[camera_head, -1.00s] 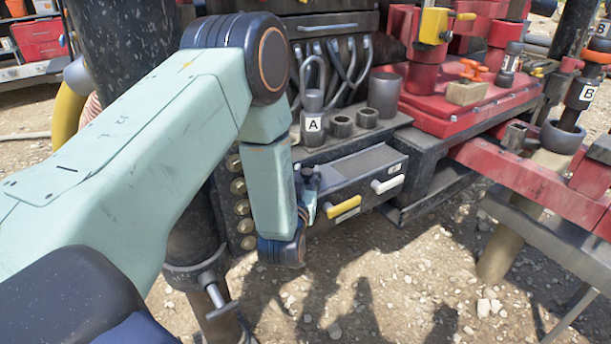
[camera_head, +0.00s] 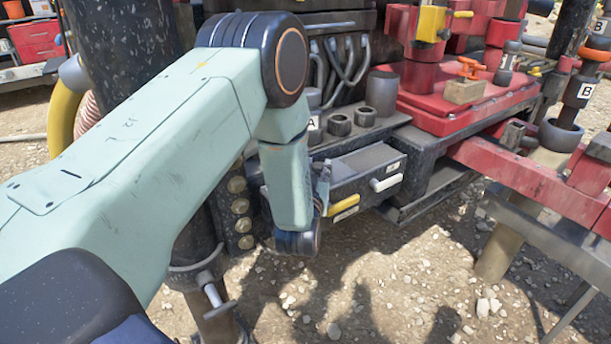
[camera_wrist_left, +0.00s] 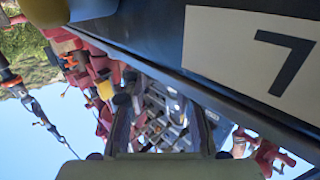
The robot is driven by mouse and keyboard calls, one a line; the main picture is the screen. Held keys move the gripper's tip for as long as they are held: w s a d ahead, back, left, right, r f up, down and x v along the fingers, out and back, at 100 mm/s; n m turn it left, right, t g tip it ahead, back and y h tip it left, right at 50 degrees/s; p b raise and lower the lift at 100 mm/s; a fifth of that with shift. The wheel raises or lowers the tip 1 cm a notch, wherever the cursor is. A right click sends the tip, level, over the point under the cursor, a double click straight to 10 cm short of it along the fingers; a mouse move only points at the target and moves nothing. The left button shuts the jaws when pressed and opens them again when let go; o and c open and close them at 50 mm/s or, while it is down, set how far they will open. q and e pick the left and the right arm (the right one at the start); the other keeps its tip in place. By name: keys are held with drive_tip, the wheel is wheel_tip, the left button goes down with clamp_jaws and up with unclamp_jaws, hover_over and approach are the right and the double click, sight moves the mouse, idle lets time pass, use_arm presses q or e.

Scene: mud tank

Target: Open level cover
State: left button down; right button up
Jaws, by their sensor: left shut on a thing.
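The level cover appears to be the grey-black lid (camera_head: 368,160) of a low box in the middle of the head view. It lies flat. A yellow handle (camera_head: 343,205) and a white handle (camera_head: 386,183) stick out of the box front. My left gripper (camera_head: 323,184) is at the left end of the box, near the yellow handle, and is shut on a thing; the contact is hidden. In the left wrist view, a dark panel with a "7" plate (camera_wrist_left: 250,52) crosses close above my left fingers (camera_wrist_left: 162,130). My right gripper is out of view.
Cups (camera_head: 382,92) and ring sockets (camera_head: 339,125) stand on the ledge behind the box. A red machine base (camera_head: 465,110) is to the right, with a red beam (camera_head: 525,182) reaching forward. The gravel ground (camera_head: 400,270) in front is free.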

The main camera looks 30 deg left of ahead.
use_arm(q)
drive_tip(key=shift+w+d+f, duration=0.1)
drive_tip(key=shift+w+d, duration=0.2)
drive_tip(key=shift+w, duration=0.3)
drive_tip(key=shift+s+a, duration=0.1)
drive_tip(key=shift+s, duration=0.05)
drive_tip(key=c, duration=1.5)
unclamp_jaws()
drive_tip(key=o, duration=0.5)
drive_tip(key=shift+c, duration=0.2)
drive_tip(key=v, duration=1.2)
